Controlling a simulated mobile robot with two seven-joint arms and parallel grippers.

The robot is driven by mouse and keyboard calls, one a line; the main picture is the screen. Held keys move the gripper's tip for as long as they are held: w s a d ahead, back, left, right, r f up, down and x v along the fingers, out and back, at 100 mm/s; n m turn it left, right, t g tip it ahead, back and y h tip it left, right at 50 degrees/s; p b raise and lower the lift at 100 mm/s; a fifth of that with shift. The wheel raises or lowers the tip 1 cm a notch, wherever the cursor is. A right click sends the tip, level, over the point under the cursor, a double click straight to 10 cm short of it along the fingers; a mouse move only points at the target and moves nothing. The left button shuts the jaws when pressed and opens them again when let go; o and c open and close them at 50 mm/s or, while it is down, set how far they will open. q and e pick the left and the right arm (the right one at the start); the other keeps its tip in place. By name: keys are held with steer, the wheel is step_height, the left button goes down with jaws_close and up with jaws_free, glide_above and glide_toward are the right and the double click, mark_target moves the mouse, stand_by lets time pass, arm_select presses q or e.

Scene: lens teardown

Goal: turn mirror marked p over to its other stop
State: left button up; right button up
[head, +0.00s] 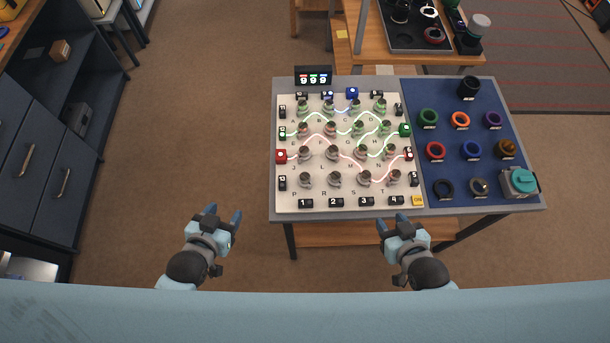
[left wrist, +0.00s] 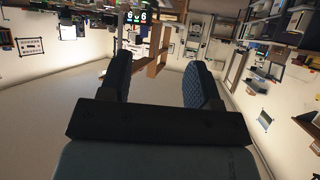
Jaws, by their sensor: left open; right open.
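The mirror marked P (head: 306,181) is a small grey knob-like post at the front left of the white board (head: 284,205). The letter P is printed just below and left of it. Which way its face is turned is too small to tell. My left gripper (head: 223,212) is open and empty, left of the table and apart from the mirror; its two spread fingers also show in the left wrist view (left wrist: 160,78), with nothing between them. My right gripper (head: 397,218) is open and empty, just off the table's front edge, right of the mirror.
Several similar mirrors stand in rows on the board, with red, green and blue light lines among them. Numbered black blocks (head: 336,202) line its front edge. A blue mat (head: 455,192) with coloured rings lies right. A display (head: 313,78) stands behind. Floor left of the table is clear.

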arm_select(q)
steer(key=w+d+r+m+t+h+b, duration=0.4)
steer(key=w+d+r+m+h, duration=0.65)
steer(key=d+r, duration=0.55)
steer(key=s+d+r+m+g+h+b, duration=0.25)
steer(key=d+m+g, duration=0.45)
steer(key=m+g, duration=0.35)
steer(key=s+d+r+m+g+h+b, duration=0.1)
steer(key=s+d+m+g+h, duration=0.4)
steer(key=m+g, duration=0.5)
steer(key=m+t+y+b, duration=0.45)
steer(key=m+y, duration=0.25)
steer(key=y, duration=1.4)
glide_above(305, 176)
step_height(305, 176, down, 14)
step_height(305, 176, down, 13)
steer(key=shift+p, duration=0.55)
